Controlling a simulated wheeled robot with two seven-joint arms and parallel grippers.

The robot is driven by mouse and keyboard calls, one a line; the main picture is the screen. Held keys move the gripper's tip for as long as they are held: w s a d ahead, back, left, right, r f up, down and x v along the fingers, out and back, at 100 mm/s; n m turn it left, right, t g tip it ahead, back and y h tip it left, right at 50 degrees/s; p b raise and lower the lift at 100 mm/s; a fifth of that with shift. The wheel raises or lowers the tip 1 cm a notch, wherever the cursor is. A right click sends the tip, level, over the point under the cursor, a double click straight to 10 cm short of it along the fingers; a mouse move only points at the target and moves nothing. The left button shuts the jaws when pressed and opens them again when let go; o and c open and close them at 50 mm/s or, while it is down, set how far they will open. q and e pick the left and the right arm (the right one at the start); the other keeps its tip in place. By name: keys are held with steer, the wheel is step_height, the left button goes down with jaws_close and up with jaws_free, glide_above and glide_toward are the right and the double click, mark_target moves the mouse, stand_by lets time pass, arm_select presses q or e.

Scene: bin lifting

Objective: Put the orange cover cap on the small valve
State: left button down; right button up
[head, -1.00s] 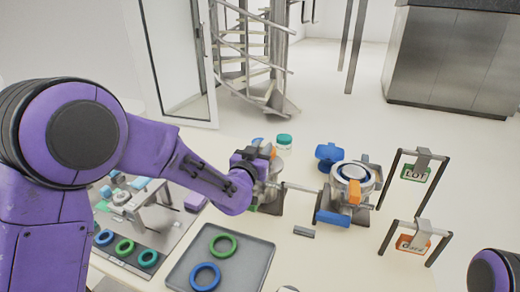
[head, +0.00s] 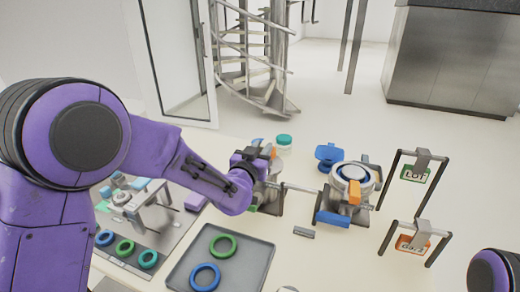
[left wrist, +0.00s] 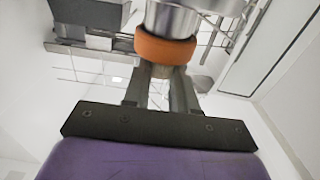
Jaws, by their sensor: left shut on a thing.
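My left gripper (head: 264,158) is at the small valve (head: 270,195) in the middle of the table and partly hides it. In the left wrist view the orange cover cap (left wrist: 165,50) is a ring at the end of a metal cylinder of the valve (left wrist: 172,18). The left fingers (left wrist: 162,85) reach to the cap and are shut on it. The cap appears to touch the cylinder, but I cannot tell how fully it is seated. My right gripper is out of view; only a purple part of my right arm shows at the lower right.
A larger valve (head: 350,178) with blue and orange parts stands to the right. A grey tray (head: 240,268) holds a green ring and a blue ring. Several rings lie at the left. Two sign stands (head: 418,172) are at the right. A teal-lidded jar (head: 284,142) stands behind.

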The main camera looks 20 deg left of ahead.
arm_select(q)
steer(key=shift+f, duration=0.3)
stand_by(0.5)
steer(key=shift+c, duration=1.7)
jaws_free()
step_height(320, 180, up, 6)
steer(key=p, duration=0.5)
steer(key=shift+r, duration=0.25)
steer(key=shift+f, duration=0.1)
